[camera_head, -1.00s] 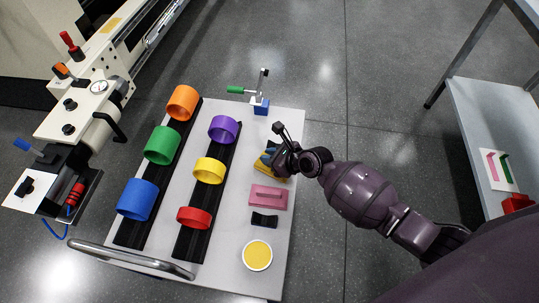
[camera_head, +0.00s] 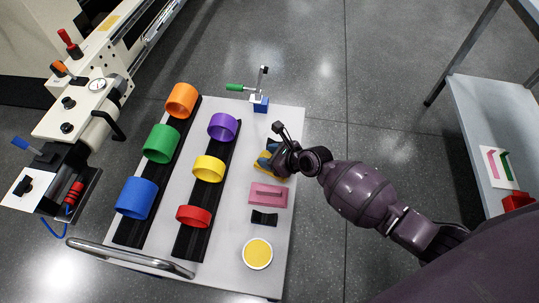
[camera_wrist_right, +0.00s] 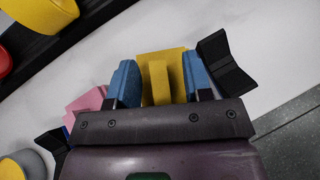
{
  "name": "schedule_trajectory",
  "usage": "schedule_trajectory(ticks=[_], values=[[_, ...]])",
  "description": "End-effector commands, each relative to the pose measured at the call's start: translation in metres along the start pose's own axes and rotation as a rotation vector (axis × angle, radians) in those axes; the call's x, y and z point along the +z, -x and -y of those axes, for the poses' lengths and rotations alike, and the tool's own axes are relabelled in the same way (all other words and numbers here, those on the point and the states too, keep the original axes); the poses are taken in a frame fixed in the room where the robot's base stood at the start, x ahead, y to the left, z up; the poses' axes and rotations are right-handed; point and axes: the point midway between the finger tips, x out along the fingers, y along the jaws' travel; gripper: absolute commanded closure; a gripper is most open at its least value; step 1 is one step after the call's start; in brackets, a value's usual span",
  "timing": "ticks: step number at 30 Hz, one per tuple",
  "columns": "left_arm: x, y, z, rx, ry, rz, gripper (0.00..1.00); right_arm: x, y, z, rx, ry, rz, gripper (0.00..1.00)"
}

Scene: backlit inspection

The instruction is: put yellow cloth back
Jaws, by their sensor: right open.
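The yellow cloth (camera_head: 262,170) appears as a yellow block-like pad on the right side of the grey trolley top (camera_head: 225,270). My right gripper (camera_head: 270,158) is over it and hides part of it. In the right wrist view my open right gripper (camera_wrist_right: 160,83) has one blue finger on each side of the raised middle ridge of the yellow cloth (camera_wrist_right: 176,60). Small gaps seem to show between fingers and ridge; contact cannot be told. My left gripper is not in view.
A pink block (camera_head: 268,195), a black holder (camera_head: 264,218) and a yellow-filled white dish (camera_head: 257,253) stand in front of the cloth. Several coloured rings, such as the yellow ring (camera_head: 208,169), stand on black rails to the left. A blue-based clamp (camera_head: 260,103) is at the back.

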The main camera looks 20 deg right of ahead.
Motion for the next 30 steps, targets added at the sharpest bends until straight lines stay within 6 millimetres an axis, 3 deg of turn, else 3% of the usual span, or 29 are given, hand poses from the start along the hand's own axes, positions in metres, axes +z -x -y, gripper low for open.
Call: schedule_trajectory(ticks=[4, 21, 30], values=[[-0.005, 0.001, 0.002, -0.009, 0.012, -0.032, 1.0, 0.0, 0.0, 0.0, 0.0, 0.0, 0.0, 0.54], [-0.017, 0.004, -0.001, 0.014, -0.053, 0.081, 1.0, 0.006, 0.091, 0.001, -0.003, 0.003, 0.007, 0.54], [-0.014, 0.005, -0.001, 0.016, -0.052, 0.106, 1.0, 0.001, 0.108, 0.0, 0.0, -0.001, 0.001, 0.54]])
